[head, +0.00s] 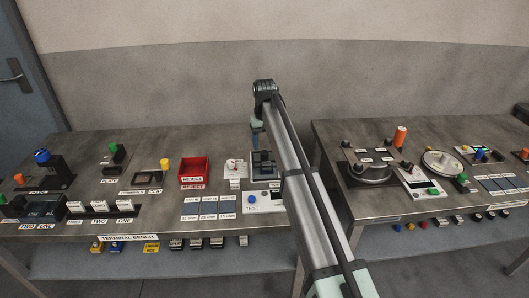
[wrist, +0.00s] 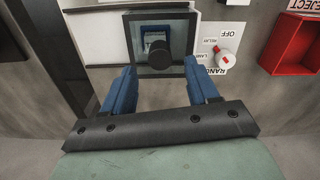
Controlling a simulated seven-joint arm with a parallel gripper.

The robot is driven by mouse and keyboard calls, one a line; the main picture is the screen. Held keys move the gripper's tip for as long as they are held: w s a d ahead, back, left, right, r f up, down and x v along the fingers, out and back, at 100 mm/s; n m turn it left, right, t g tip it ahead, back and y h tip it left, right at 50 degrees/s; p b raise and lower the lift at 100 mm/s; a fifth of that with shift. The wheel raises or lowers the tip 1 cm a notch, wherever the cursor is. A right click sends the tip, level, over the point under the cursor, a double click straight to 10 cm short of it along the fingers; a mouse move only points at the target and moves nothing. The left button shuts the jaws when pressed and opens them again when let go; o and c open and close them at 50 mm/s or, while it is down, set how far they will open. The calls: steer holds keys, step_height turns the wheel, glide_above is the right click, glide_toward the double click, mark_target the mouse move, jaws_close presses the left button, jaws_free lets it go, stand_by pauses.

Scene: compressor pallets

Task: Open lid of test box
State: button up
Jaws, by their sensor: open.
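The test box (head: 263,168) stands near the right end of the left bench, behind a white panel marked TEST (head: 264,203), partly hidden by my arm. In the wrist view its lid (wrist: 178,24) is a dark frame around a see-through pane and looks shut. A round black knob (wrist: 153,62) stands out from the lid, with a blue and white item visible behind the pane. My gripper (wrist: 160,76) is open, its two blue fingers on either side of the knob with visible gaps.
A white range switch panel (wrist: 232,40) is close beside the box. A red reject tray (head: 194,171) stands to its left. Several labelled fixtures fill the left bench front. A second bench (head: 350,132) with a round dial fixture (head: 442,163) is to the right, across a gap.

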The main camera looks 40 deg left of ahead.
mark_target(265, 152)
steer(key=shift+f, duration=2.3)
jaws_close()
